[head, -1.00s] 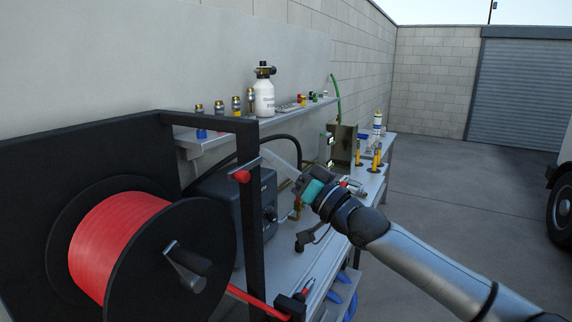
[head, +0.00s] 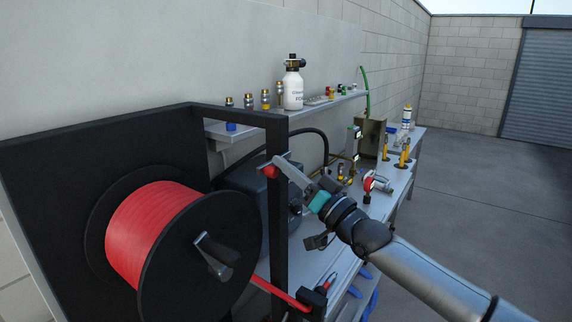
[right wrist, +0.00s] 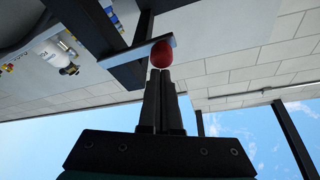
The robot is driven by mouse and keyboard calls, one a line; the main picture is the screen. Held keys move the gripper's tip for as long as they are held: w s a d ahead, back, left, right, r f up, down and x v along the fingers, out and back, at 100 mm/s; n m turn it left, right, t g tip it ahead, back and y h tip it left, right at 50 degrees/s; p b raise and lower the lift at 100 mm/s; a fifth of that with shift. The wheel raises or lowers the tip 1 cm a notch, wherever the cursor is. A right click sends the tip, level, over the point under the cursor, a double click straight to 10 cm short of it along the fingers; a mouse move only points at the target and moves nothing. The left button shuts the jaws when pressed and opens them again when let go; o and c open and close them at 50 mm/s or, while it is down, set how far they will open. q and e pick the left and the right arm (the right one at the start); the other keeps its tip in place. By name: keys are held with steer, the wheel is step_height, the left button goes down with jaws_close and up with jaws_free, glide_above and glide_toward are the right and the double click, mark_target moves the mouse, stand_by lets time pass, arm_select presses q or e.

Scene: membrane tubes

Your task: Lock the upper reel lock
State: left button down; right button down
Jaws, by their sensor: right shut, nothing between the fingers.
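The upper reel lock is a grey lever with a red knob (head: 269,171) on the upright post of the black reel frame (head: 277,230). In the right wrist view the red knob (right wrist: 166,54) sits just beyond my fingertips, beside the flat grey lever (right wrist: 137,63). My right gripper (head: 300,178) is shut and empty, with its tips close to the knob. In the right wrist view the tips (right wrist: 160,74) meet or nearly meet the knob; I cannot tell if they touch. My left gripper is out of view.
The reel (head: 150,230) with red hose and a crank (head: 215,255) stands at left. Behind are a workbench (head: 400,190) with tools and a shelf (head: 250,128) with a white bottle (head: 293,88) and several fittings. The concrete floor at right is clear.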

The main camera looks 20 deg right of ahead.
mark_target(277, 174)
step_height(277, 174, down, 3)
steer(key=n+y+b, duration=0.1)
steer(key=n+b, duration=0.2)
steer(key=n+g+y+b, duration=0.1)
steer(key=n+b, duration=0.2)
steer(key=b, duration=0.1)
steer(key=shift+d+f+y, duration=0.1)
steer(key=shift+f+y, duration=0.1)
steer(key=shift+y, duration=0.2)
steer(key=shift+w+d+f+n+g+y+b, duration=0.15)
steer(key=shift+f+n+g+y, duration=0.2)
steer(key=shift+n, duration=0.35)
steer(key=shift+w+d+f+n+g+y+b, duration=0.15)
steer(key=shift+f+n+g+y, duration=0.2)
steer(key=shift+n, duration=0.35)
steer(key=shift+f+n+g+y+b, duration=0.2)
steer(key=shift+f+n, duration=0.2)
steer(key=shift+n, duration=0.3)
steer(key=shift+f, duration=0.1)
